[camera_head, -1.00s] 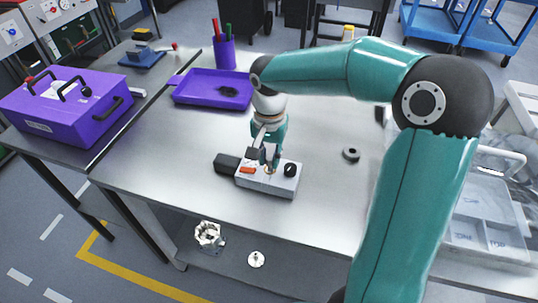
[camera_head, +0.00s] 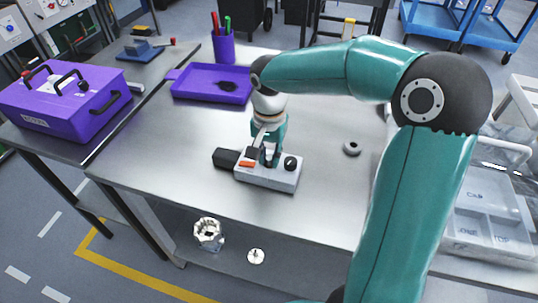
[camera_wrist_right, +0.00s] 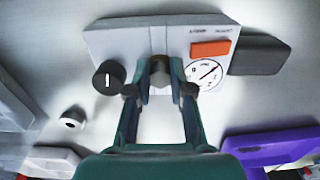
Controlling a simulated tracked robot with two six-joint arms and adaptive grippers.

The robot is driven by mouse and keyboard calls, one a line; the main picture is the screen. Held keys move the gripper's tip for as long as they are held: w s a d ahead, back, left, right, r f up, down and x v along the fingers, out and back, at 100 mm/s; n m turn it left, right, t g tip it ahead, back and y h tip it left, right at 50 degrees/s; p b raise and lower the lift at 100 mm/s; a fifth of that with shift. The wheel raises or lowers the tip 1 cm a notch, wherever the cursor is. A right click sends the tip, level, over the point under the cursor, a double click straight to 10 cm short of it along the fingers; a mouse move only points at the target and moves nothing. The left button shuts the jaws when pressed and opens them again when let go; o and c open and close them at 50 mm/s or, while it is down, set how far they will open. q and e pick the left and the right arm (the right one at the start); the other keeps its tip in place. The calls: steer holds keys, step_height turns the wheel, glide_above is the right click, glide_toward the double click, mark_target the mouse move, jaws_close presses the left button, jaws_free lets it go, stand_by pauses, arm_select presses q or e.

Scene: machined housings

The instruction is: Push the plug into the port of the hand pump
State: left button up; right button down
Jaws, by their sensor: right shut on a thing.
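The hand pump (camera_head: 258,177) is a pale grey box on the table, with a black knob, an orange button and a round gauge; it also shows in the right wrist view (camera_wrist_right: 122,46). My right gripper (camera_head: 269,161) is over the top of the pump, pointing down. In the right wrist view its fingers (camera_wrist_right: 160,77) are shut on the plug (camera_wrist_right: 160,70), a small brownish piece, between the knob and the gauge. The fingers hide the port, so I cannot tell how deep the plug sits. My left gripper is out of view.
A black block (camera_head: 225,158) adjoins the pump's left end. A purple tray (camera_head: 190,97) and pen cup (camera_head: 224,48) stand behind. A purple case (camera_head: 60,105) is at left, clear bins (camera_head: 480,215) at right.

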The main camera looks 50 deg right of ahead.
steer(key=shift+f, duration=0.25)
steer(key=c, duration=1)
jaws_free()
steer(key=shift+o, duration=0.2)
steer(key=shift+r, duration=0.15)
step_height(320, 180, up, 12)
steer(key=shift+f, duration=0.2)
